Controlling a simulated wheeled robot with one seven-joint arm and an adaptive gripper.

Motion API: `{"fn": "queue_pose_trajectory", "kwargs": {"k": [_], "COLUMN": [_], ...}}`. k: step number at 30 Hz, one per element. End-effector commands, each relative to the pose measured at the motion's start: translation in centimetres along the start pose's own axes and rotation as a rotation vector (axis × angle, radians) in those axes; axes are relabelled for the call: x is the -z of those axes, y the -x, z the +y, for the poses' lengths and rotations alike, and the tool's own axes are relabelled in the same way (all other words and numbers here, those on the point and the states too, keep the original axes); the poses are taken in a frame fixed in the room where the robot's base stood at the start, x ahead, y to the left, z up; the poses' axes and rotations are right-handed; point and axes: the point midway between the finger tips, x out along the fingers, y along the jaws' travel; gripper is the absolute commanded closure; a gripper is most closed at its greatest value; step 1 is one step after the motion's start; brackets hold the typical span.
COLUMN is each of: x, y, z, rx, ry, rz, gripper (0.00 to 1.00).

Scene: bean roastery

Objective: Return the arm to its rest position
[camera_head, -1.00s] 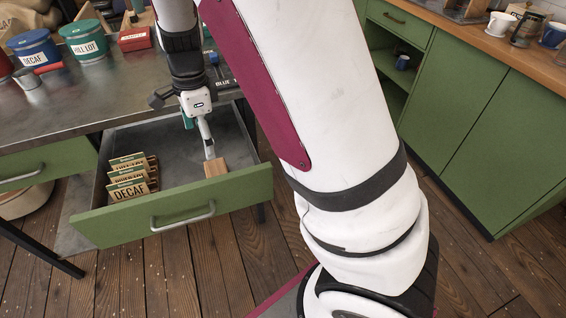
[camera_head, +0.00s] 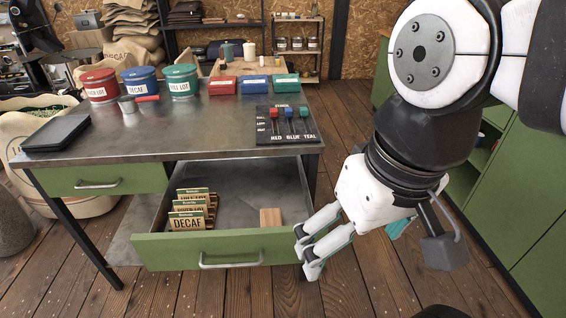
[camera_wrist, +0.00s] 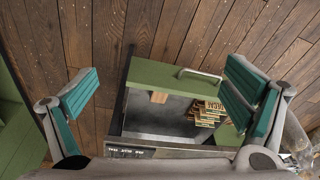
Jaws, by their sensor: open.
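My gripper (camera_head: 308,258) hangs at the front right corner of the open drawer in the head view, fingers pointing down and to the left. Its fingers are apart with nothing between them. In the wrist view the two teal finger pads (camera_wrist: 80,92) stand wide apart, with the drawer seen beyond them. My arm reaches in from the upper right of the head view, bent at the elbow. Whether the gripper touches the drawer front (camera_head: 205,250) cannot be told.
The open drawer holds several labelled cards (camera_head: 192,210) and a small wooden block (camera_head: 270,217). The metal table (camera_head: 180,135) carries red, blue and teal canisters (camera_head: 138,80), a scoop (camera_head: 128,104), small boxes (camera_head: 254,84) and a lever panel (camera_head: 287,125). Green cabinets (camera_head: 520,190) stand right.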

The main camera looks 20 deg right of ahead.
Motion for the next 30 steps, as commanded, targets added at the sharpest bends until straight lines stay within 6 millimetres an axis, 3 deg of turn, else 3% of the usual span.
{"fn": "queue_pose_trajectory", "kwargs": {"k": [4, 14, 17, 24, 30], "x": [-0.8, -0.8, -0.5, 0.4, 0.9], "y": [0.0, 0.4, 2.0, 7.8, 10.9], "z": [0.3, 0.3, 0.2, 0.2, 0.2], "rx": [-0.022, -0.022, -0.023, -0.027, -0.029], "ry": [0.047, 0.049, 0.049, 0.051, 0.053], "rz": [0.01, 0.014, 0.035, 0.127, 0.185], "gripper": [0.05, 0.05, 0.05, 0.05, 0.05]}}
